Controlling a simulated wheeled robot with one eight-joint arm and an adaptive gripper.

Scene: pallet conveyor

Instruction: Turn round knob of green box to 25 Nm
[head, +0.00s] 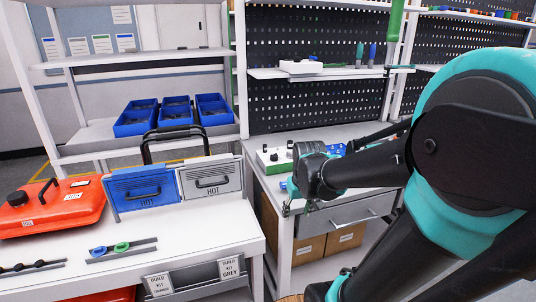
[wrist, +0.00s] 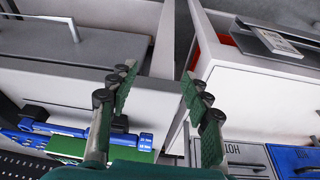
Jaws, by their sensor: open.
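The green box (head: 268,165) stands on the right-hand bench in the head view, with a pale top and black knobs. Its dial marks are too small to read, and my gripper and arm hide its right part. In the wrist view a green block (wrist: 75,148) shows at lower left, partly behind a finger; I cannot tell whether it is the same box. My gripper (head: 294,202) is at the bench's front edge, just in front of the green box. In the wrist view its fingers (wrist: 158,78) are spread with nothing between them.
A blue case (head: 142,190) and a grey case (head: 212,181) stand on the left table beside a red canister (head: 50,207). A drawer with a handle (head: 345,222) lies below the bench top. Blue bins (head: 175,112) sit on the shelf behind.

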